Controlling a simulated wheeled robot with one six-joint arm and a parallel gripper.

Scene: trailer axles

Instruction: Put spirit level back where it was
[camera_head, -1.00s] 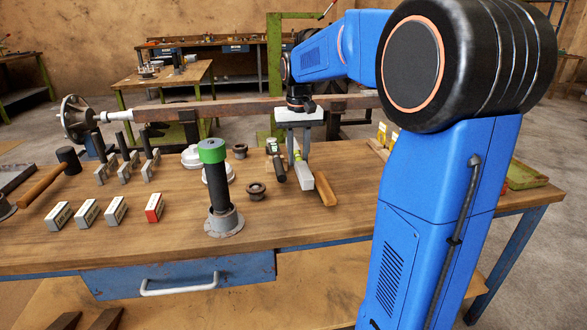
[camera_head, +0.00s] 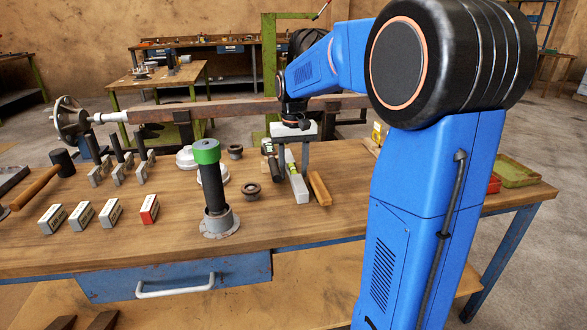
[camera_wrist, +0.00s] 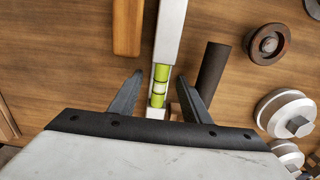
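The spirit level (camera_head: 298,187), a pale bar with a green vial, lies on or very close to the wooden bench, its near end toward the front edge. In the wrist view the level (camera_wrist: 168,38) runs up the picture, its vial near the fingertips. My gripper (camera_head: 292,165) points down over its far part. In the wrist view my gripper (camera_wrist: 160,77) is open, with one finger on each side of the level and a narrow gap showing at both. The level's far end is partly hidden by the gripper.
A wooden block (camera_head: 319,188) lies close right of the level, and a dark cylinder (camera_head: 273,167) close left. Dark ring parts (camera_head: 250,191) and a green-topped post (camera_head: 212,185) stand further left. A long beam (camera_head: 230,107) crosses behind the bench.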

